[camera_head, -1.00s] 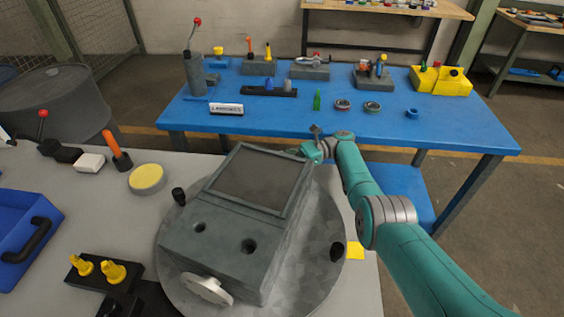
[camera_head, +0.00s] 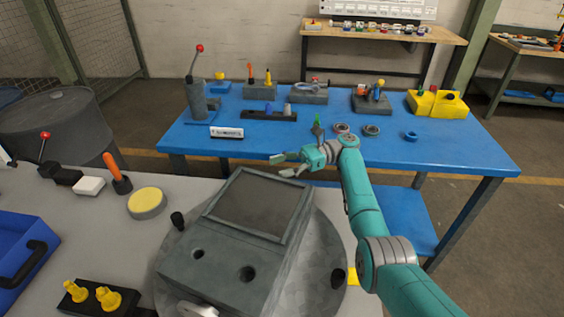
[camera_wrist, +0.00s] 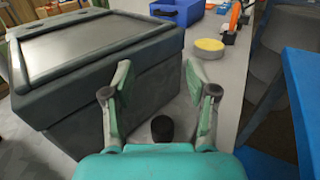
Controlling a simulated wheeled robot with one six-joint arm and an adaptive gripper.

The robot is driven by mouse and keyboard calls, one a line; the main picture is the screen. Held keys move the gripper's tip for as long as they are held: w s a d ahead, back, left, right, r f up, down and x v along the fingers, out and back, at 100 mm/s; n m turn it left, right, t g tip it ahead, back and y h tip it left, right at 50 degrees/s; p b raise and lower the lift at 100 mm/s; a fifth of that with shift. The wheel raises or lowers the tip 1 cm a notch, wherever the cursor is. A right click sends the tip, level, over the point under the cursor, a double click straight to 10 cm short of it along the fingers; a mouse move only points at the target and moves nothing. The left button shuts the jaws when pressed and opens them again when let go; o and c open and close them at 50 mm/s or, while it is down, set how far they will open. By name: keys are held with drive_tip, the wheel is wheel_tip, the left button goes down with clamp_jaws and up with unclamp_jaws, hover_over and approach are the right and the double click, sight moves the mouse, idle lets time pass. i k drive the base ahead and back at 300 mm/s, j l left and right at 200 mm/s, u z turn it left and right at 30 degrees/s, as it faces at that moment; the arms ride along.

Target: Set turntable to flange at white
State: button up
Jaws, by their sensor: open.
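The turntable (camera_head: 325,262) is a grey round disc on the light grey bench. It carries a big grey housing (camera_head: 215,258) with a framed top panel and two holes. A pale flange (camera_head: 198,310) on the housing's near side is cut by the bottom edge. Black knobs stand on the disc's left (camera_head: 177,220) and right (camera_head: 338,278) rim. My gripper (camera_head: 280,166) is open and empty beyond the housing's far right edge. In the wrist view, my open fingers (camera_wrist: 158,85) straddle a space beside the housing (camera_wrist: 110,95); a black knob (camera_wrist: 162,129) shows low between them.
A yellow square (camera_head: 352,277) lies right of the disc. On the bench's left are a yellow-topped disc (camera_head: 147,203), a white block (camera_head: 88,186), an orange-handled tool (camera_head: 116,172) and a blue bin (camera_head: 20,250). A blue table (camera_head: 290,145) with several parts stands behind.

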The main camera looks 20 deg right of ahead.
sight(260, 247)
drive_tip(key=l+u, duration=0.1)
drive_tip(key=l, duration=0.5)
drive_tip(key=l+u, duration=0.15)
drive_tip(key=l, duration=0.45)
drive_tip(key=k+l+u, duration=0.1)
drive_tip(key=l, duration=0.5)
drive_tip(key=k+l+u, duration=0.1)
drive_tip(key=l, duration=0.45)
